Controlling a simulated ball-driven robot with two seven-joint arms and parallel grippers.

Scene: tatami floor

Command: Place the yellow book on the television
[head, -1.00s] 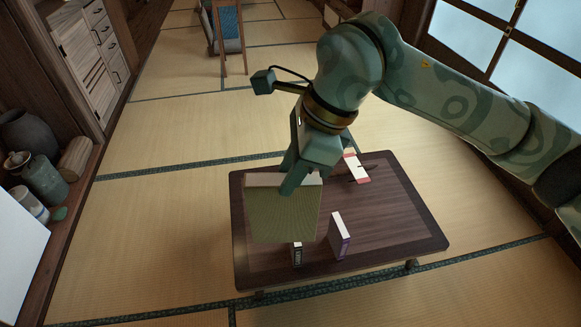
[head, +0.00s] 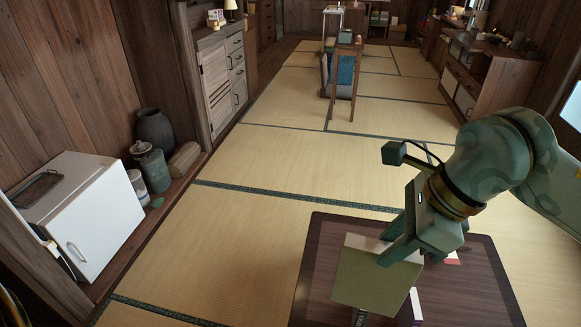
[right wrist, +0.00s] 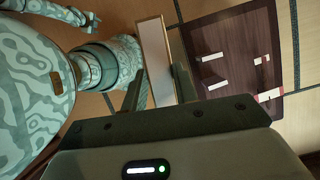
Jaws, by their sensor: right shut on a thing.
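The yellow book (head: 375,278) is held upright above the low dark table, its olive-yellow cover facing me and its pale page edge on top. My right gripper (head: 390,243) is shut on its upper edge. In the right wrist view the book (right wrist: 155,58) shows edge-on between the fingers of the right gripper (right wrist: 160,88), clear of the table. I cannot make out a television for certain in either view.
The low table (head: 325,240) holds several small books, partly hidden in the head view. A white box with a handle (head: 95,235) stands at the left, beside jars (head: 152,168) on a wooden ledge. A wooden stand (head: 343,85) is farther back. The tatami between is clear.

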